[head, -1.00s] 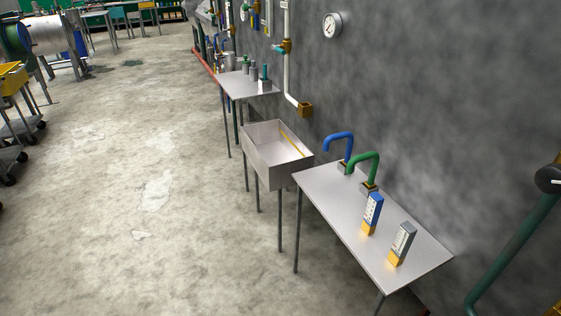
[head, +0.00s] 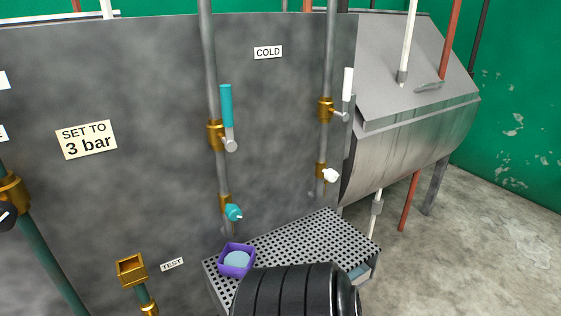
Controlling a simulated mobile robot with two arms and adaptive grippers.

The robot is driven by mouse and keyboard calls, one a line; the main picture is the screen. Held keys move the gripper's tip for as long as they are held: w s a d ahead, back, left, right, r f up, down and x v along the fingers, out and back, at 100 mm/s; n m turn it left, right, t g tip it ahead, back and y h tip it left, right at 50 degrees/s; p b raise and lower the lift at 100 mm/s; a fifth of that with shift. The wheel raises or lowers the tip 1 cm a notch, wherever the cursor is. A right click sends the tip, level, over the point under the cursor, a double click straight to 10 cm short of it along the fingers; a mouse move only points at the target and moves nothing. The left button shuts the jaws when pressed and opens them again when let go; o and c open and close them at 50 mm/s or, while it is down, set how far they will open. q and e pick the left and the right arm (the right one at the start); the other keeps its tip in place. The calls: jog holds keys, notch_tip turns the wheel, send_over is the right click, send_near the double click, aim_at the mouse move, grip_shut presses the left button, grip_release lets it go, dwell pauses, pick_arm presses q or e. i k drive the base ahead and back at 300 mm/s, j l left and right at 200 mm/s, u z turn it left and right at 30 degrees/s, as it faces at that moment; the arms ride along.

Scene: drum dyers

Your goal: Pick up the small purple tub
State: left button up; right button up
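The small purple tub (head: 224,267) is square and open at the top, with pale blue-grey contents. It stands upright on the left part of a perforated metal grate (head: 315,238) against the grey wall. A black ribbed cylinder (head: 295,292) rises from the bottom edge in front of the grate and hides part of it. It may be a part of my own arm; I cannot tell. Neither gripper can be made out in the head view.
Above the grate, two vertical pipes carry a teal-handled valve (head: 226,105) and a white-handled valve (head: 347,85), with smaller taps below. A brass square fitting (head: 131,269) stands left of the tub. A metal drum housing (head: 410,130) is at right; floor (head: 490,240) is clear there.

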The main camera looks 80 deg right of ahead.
aim_at(236, 259)
jog(key=z, duration=2.2)
jog(key=i+l, duration=0.1)
jog(key=l, duration=0.45)
jog(key=i+l, duration=0.1)
jog(key=l, duration=0.45)
jog(key=u, duration=0.05)
